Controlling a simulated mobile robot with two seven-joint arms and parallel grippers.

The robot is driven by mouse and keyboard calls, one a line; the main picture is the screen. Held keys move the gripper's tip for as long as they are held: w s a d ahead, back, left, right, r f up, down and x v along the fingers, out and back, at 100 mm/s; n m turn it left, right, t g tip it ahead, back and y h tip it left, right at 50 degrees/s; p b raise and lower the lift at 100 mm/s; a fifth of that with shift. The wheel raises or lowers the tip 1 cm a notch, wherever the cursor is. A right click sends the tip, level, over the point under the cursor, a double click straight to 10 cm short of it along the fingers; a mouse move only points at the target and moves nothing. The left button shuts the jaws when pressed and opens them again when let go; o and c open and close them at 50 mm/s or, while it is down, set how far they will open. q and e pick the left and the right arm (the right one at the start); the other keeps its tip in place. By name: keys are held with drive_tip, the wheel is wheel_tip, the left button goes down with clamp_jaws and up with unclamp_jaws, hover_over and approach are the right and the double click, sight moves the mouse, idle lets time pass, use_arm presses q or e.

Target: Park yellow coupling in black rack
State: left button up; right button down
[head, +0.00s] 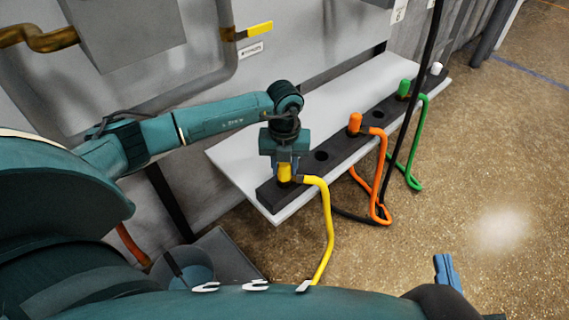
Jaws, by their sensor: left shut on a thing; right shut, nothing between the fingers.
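The yellow coupling (285,171) is upright at the near left end of the black rack (340,142), with its yellow hose (328,225) hanging down over the shelf's front edge. My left gripper (284,163) points down from above and is shut on the yellow coupling. The coupling's lower end is at the rack; I cannot tell how deep it sits. My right gripper (446,271) shows only in part at the lower right, away from the rack, shut and empty.
An orange coupling (355,123), a green coupling (404,88) and a white one (436,69) stand farther along the rack. An empty hole (321,155) lies between yellow and orange. A black cable (410,100) crosses in front. A bucket (190,275) stands lower left.

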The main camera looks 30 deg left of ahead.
use_arm(q)
drive_tip(key=shift+f, duration=0.1)
drive_tip(key=o, duration=1.2)
drive_tip(key=shift+o, duration=0.2)
drive_tip(key=shift+r, duration=0.3)
wheel_tip(320, 180, up, 12)
drive_tip(key=p, duration=0.3)
drive_tip(key=shift+f+p, duration=0.25)
drive_tip(key=shift+p, duration=0.05)
use_arm(e)
drive_tip(key=shift+w+d+m+g+h, duration=0.2)
drive_tip(key=shift+d+m+g+h, duration=0.6)
drive_tip(key=shift+h, duration=0.4)
